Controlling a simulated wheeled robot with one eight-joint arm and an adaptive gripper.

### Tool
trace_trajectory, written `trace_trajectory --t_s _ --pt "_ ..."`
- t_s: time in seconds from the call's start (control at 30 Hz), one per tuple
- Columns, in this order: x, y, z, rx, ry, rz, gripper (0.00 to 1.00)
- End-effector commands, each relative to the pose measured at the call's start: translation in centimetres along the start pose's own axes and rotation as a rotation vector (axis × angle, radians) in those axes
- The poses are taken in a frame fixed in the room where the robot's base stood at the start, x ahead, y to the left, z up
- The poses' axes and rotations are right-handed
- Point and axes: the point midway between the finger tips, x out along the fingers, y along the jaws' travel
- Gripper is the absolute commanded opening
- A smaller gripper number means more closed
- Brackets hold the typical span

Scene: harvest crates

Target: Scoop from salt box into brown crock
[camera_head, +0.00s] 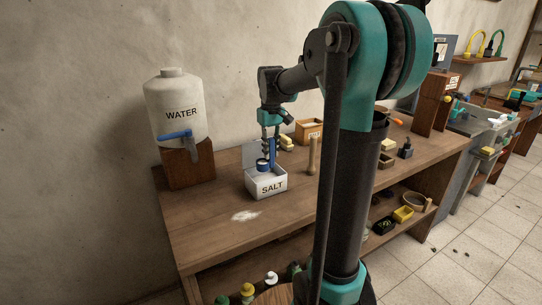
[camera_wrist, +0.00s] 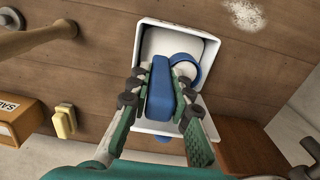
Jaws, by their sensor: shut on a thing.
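The white salt box (camera_head: 266,185), labelled SALT, stands open on the wooden bench; its rim also shows in the wrist view (camera_wrist: 214,46). My gripper (camera_head: 268,145) points down over it and is shut on the blue scoop. In the wrist view, the blue scoop handle (camera_wrist: 160,88) sits between both fingers (camera_wrist: 160,100). The scoop's round blue-rimmed cup (camera_wrist: 197,70) is inside the box outline and looks filled with white. Whether the cup touches the salt is unclear. I cannot make out a brown crock in either view.
A water jug (camera_head: 175,105) with a blue tap stands on a wooden block (camera_head: 190,165) at left. A wooden peg (camera_head: 311,156), an orange box (camera_head: 312,127) and yellow blocks (camera_head: 286,142) are close by. White powder (camera_head: 245,215) lies on clear bench in front.

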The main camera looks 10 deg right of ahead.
Motion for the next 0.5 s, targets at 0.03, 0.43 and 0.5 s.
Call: trace_trajectory --t_s 0.03,0.43,0.5 --pt "-0.4 0.0 0.0 0.0 0.0 0.0 0.0" --pt "-3.2 0.0 0.0 0.0 0.0 0.0 0.0" --pt "-3.5 0.0 0.0 0.0 0.0 0.0 0.0"
